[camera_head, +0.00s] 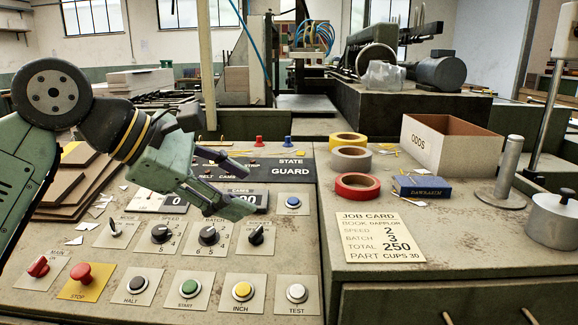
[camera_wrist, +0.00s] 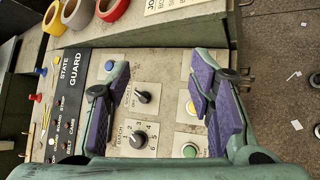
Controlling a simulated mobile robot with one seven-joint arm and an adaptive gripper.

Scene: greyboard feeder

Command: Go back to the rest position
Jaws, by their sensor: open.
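My gripper (camera_head: 236,182) is open and empty, with its fingers apart. In the head view it hangs over the sloping control panel (camera_head: 150,255), above the speed and batch knobs. In the wrist view the gripper (camera_wrist: 165,95) shows two green fingers with purple pads, and the batch knob (camera_wrist: 138,141) and another knob (camera_wrist: 143,97) lie between them, below. My arm reaches in from the left of the head view. The fingers partly cover the counter displays and labels.
A red mushroom button (camera_head: 81,274) and a row of push buttons line the panel's front. At right are a job card (camera_head: 380,237), tape rolls (camera_head: 357,185), a blue box (camera_head: 422,188), an ODDS box (camera_head: 478,150), a metal post (camera_head: 509,168) and a metal pot (camera_head: 556,218).

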